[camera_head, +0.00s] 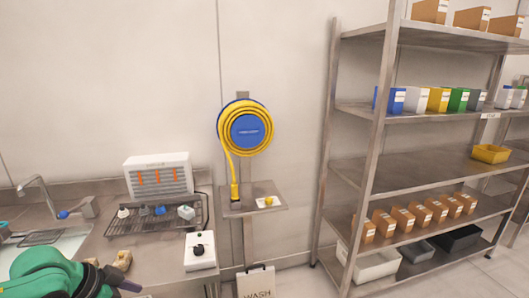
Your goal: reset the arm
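A green arm part with black bands (48,274), which looks like my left arm, comes in at the bottom left over the front of the counter. A dark grey end part (120,282) sticks out to its right, cut close to the picture's lower edge. I cannot make out two fingertips or whether they are open or shut. A small tan piece (123,259) shows just above this end; I cannot tell if it touches it. My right arm and gripper are not in view.
The steel counter (145,250) holds a sink (60,245), a wire rack (155,218) with small parts, and a white switch box (200,251). A yellow hose reel (246,130) hangs above a small shelf (262,205). Steel shelving (420,167) with bins stands right.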

